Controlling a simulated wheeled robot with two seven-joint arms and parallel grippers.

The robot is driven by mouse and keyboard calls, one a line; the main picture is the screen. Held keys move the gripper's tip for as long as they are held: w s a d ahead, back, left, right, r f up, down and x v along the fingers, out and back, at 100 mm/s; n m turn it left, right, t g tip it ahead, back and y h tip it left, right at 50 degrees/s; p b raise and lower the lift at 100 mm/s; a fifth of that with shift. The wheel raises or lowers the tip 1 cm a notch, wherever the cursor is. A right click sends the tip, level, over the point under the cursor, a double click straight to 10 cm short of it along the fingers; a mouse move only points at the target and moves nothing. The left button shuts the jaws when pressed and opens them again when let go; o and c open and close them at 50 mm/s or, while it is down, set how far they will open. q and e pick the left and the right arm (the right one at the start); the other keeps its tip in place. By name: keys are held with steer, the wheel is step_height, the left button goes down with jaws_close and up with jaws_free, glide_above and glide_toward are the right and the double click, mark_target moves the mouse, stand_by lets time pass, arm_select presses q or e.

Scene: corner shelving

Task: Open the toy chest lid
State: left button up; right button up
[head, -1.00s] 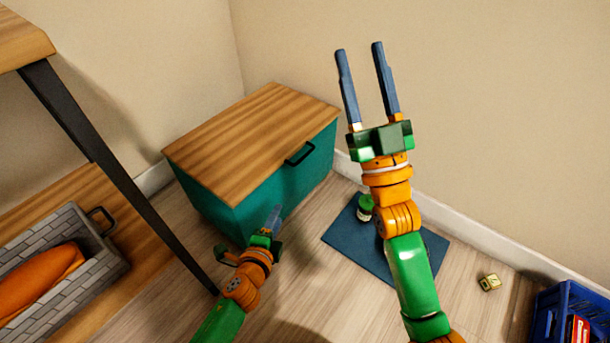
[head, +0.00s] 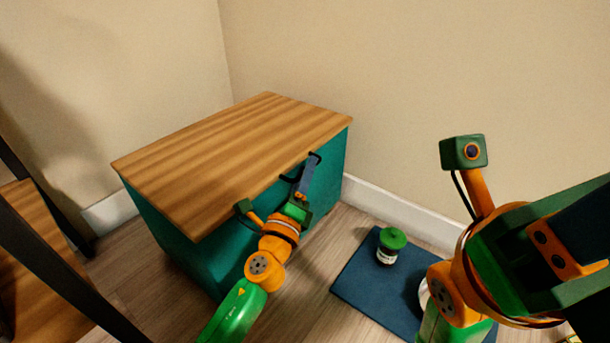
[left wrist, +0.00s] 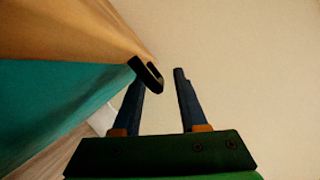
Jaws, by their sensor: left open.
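The toy chest is teal (head: 175,235) with a wooden lid (head: 235,150), which lies shut on top. A dark handle (head: 312,165) sits at the lid's front edge. My left gripper (head: 308,168) is at this handle, open, its fingers pointing toward it. In the left wrist view the handle (left wrist: 148,74) is at the tip of the left finger, with the right finger apart from it; contact is unclear. The teal front (left wrist: 60,95) and lid underside or edge show at left. My right gripper (head: 575,235) is close to the camera at the right, its fingertips cut off.
A dark blue mat (head: 365,275) lies on the floor right of the chest, with a green-lidded jar (head: 390,245) on it. A shelf with a dark post (head: 45,270) stands at the left. Walls meet behind the chest.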

arm_select(q)
jaws_close()
stand_by(1.4)
